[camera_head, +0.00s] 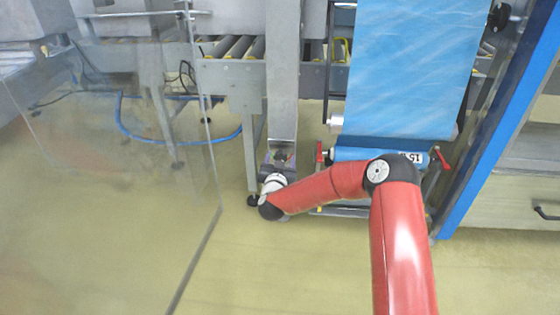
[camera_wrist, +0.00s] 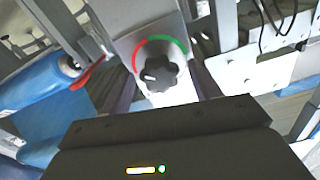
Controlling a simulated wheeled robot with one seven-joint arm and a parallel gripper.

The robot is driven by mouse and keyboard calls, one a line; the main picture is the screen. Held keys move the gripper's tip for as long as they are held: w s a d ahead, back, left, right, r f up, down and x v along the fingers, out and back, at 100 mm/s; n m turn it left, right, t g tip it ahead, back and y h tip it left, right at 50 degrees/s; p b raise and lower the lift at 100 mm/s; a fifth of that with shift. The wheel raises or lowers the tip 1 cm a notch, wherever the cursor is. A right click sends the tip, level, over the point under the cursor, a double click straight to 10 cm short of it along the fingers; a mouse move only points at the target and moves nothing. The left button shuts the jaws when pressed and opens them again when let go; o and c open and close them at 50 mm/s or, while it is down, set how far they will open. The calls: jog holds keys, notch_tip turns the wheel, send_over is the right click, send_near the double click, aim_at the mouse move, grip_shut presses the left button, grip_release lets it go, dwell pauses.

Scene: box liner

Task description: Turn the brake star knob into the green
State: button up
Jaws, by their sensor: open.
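The brake star knob (camera_wrist: 157,68) is black with several lobes and sits on a grey metal post. A coloured arc curves around it in the wrist view, with a red part (camera_wrist: 136,54) at left and a green part (camera_wrist: 177,42) at upper right. A small white mark on the knob is at its lower left, on the red side. My gripper (camera_wrist: 163,88) is open, with a dark finger on either side of the knob in the picture. I cannot tell whether they touch it. In the head view my gripper (camera_head: 279,162) is small beside the grey post.
A blue film roll (camera_head: 380,153) with a red lever (camera_head: 441,157) is right of the post. A blue film sheet (camera_head: 415,70) hangs above it. A clear panel (camera_head: 120,180) stands at left, and a roller conveyor (camera_head: 230,47) is behind. The floor in front is clear.

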jog(key=c, duration=1)
jog(key=shift+o, duration=0.2)
jog(key=shift+n, duration=0.3)
